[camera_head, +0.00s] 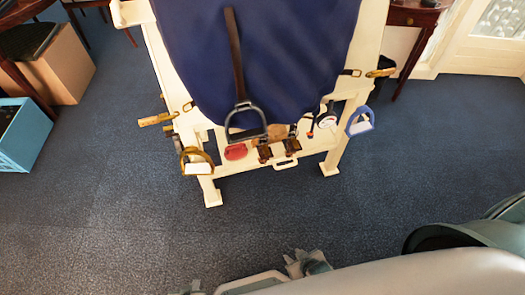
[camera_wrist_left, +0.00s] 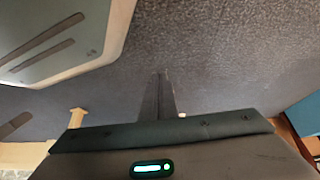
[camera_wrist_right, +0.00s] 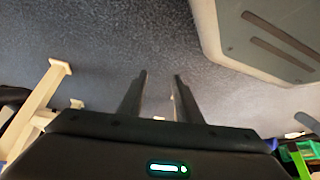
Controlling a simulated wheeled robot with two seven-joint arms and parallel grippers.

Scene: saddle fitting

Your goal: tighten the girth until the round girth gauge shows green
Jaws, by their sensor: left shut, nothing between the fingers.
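The saddle stand (camera_head: 213,190) holds a dark blue cloth (camera_head: 270,60), with a stirrup (camera_head: 246,122) on a brown strap in front. A red round disc (camera_head: 235,151) shows below the stirrup; I cannot tell whether it is the girth gauge. A white round dial-like piece (camera_head: 327,120) hangs to its right, its face too small to read. Dark brown buckled straps (camera_head: 265,152) and a white handle (camera_head: 286,163) sit between them. My left gripper (camera_wrist_left: 162,75) is shut and empty over the floor. My right gripper (camera_wrist_right: 160,76) is open, with nothing between its fingers. Both are away from the stand.
A light blue crate (camera_head: 25,140) and a cardboard box (camera_head: 62,70) stand at the left. A dark wooden table (camera_head: 412,15) is at the upper right. The carpet in front is clear.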

